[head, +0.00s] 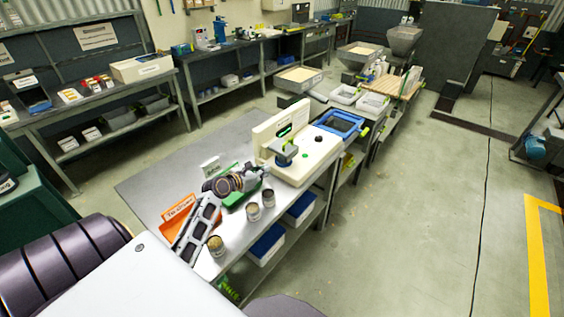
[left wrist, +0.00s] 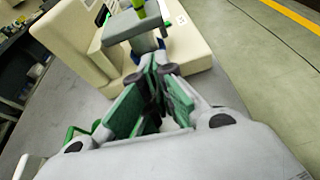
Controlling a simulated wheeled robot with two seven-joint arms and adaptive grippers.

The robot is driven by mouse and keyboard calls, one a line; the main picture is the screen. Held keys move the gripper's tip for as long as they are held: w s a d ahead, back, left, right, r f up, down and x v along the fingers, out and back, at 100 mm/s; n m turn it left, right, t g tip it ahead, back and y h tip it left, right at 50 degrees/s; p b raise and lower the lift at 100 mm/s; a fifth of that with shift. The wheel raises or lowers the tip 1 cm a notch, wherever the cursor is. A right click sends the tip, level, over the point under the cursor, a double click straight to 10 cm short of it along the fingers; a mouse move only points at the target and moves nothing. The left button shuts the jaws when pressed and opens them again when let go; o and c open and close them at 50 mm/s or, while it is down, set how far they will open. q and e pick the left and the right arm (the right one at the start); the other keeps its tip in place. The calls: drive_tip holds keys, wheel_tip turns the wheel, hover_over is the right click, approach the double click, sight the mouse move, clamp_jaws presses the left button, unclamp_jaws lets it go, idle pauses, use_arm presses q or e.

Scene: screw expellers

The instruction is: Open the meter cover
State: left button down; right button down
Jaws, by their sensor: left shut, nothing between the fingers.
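The cream meter (head: 313,165) stands on the far end of the grey metal table, with an upright back panel and small display. A grey part (head: 285,150), which looks like its cover, sits on top near the panel. In the left wrist view the grey cover (left wrist: 132,24) shows at the top, with a yellow-green piece on it, beside the cream meter body (left wrist: 75,40). My left gripper (head: 266,171) is shut and empty, just in front of the meter and below the cover. Its green-padded fingers (left wrist: 160,68) point at the meter; I cannot tell whether they touch it. My right gripper is not in view.
Several open tins (head: 253,212) stand along the table's right edge. An orange sign (head: 178,212) and a green item (head: 240,196) lie near my left arm. A blue-framed tray (head: 341,123) is beyond the meter. The floor to the right is open.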

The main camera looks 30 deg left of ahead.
sight(283, 146)
use_arm(q)
drive_tip(key=shift+a+r+x, duration=0.1)
drive_tip(key=shift+a+x, duration=0.05)
drive_tip(key=shift+x, duration=2.45)
drive_tip(key=shift+a+r+x, duration=0.1)
drive_tip(key=shift+a+x, duration=0.05)
drive_tip(key=shift+x, duration=2.45)
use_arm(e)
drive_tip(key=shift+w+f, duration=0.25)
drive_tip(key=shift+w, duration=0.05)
use_arm(q)
drive_tip(key=shift+w+r+n, duration=0.1)
drive_tip(key=shift+w+n, duration=0.1)
drive_tip(key=shift+n, duration=0.1)
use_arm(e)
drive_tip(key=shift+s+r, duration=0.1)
